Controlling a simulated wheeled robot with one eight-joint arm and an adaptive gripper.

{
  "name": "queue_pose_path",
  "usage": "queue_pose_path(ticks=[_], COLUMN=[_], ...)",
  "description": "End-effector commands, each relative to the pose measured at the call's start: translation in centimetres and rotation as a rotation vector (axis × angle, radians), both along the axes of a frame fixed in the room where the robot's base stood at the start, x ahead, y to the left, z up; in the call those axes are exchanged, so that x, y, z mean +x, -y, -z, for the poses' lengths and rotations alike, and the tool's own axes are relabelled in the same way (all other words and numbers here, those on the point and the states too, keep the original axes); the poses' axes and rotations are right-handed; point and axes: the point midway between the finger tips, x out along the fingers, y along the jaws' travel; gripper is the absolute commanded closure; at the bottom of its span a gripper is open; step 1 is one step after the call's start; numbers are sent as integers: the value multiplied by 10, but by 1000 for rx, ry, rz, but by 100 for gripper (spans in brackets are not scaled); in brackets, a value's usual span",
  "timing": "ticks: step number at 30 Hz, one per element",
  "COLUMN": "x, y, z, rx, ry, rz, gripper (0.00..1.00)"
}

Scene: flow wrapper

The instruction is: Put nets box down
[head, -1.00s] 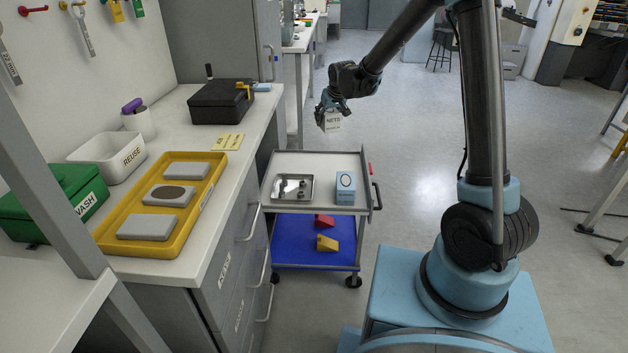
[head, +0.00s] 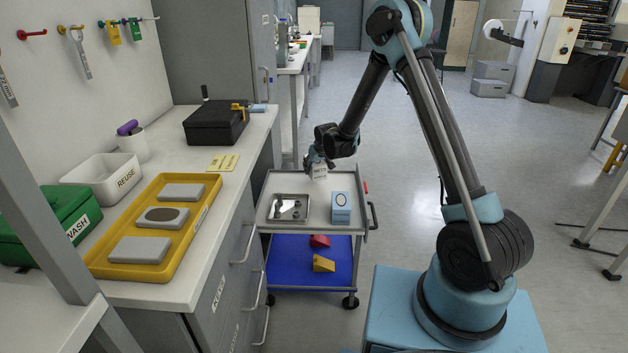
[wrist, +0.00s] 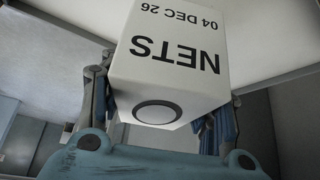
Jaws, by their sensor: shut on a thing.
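The nets box is a small white box (wrist: 172,62) with black print reading NETS and 04 DEC 26, upside down in the wrist view, and a round grey spot on its near end. My gripper (head: 318,164) is shut on it, with fingers on both sides in the wrist view (wrist: 160,115). In the head view the box (head: 319,172) hangs over the back part of the cart's top shelf (head: 312,213). I cannot tell how far it is above the shelf.
On the cart's top shelf are a metal tray (head: 275,209) with small parts at left and a blue box (head: 341,207) at right. Red (head: 319,241) and yellow (head: 323,263) blocks lie on the blue lower shelf. The bench (head: 236,162) with a yellow tray (head: 98,265) stands left.

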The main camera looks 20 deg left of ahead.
Motion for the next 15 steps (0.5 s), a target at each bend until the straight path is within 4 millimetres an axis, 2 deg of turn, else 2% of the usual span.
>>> queue_pose_path(ticks=[8, 15], x=[0, 1], y=[0, 0], z=[16, 44], rx=[0, 0], ry=[0, 0], rz=[0, 1], gripper=[69, 69])
